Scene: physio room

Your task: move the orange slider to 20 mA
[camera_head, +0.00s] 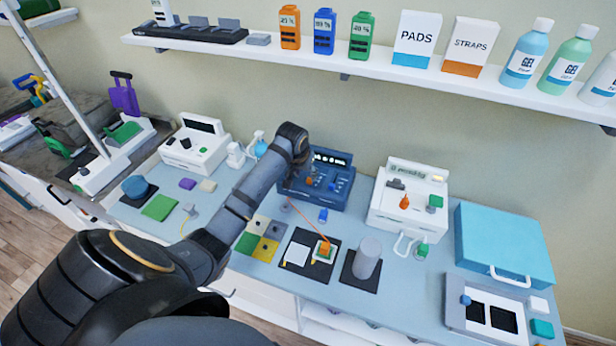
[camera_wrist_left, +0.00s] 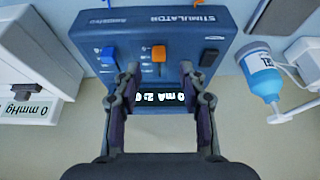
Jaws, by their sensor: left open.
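The dark blue stimulator (camera_head: 330,195) stands at the back of the bench and fills the middle of the left wrist view (camera_wrist_left: 235,45), where it appears inverted. Its orange slider (camera_wrist_left: 158,56) is between a blue slider (camera_wrist_left: 108,56) and a dark slider (camera_wrist_left: 209,58). My left gripper (camera_wrist_left: 160,78) is open, its fingertips on either side of the orange slider and apart from each other. Whether they touch it I cannot tell. The lit display (camera_wrist_left: 160,99) shows "mA" but is partly covered by the fingers. My right gripper is not in view.
A white device (camera_head: 410,205) stands right of the stimulator and another white device (camera_head: 193,150) left of it. A bottle (camera_wrist_left: 262,75) is near the stimulator. A grey cylinder (camera_head: 367,258) and pads stand in front. A shelf (camera_head: 380,75) runs above.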

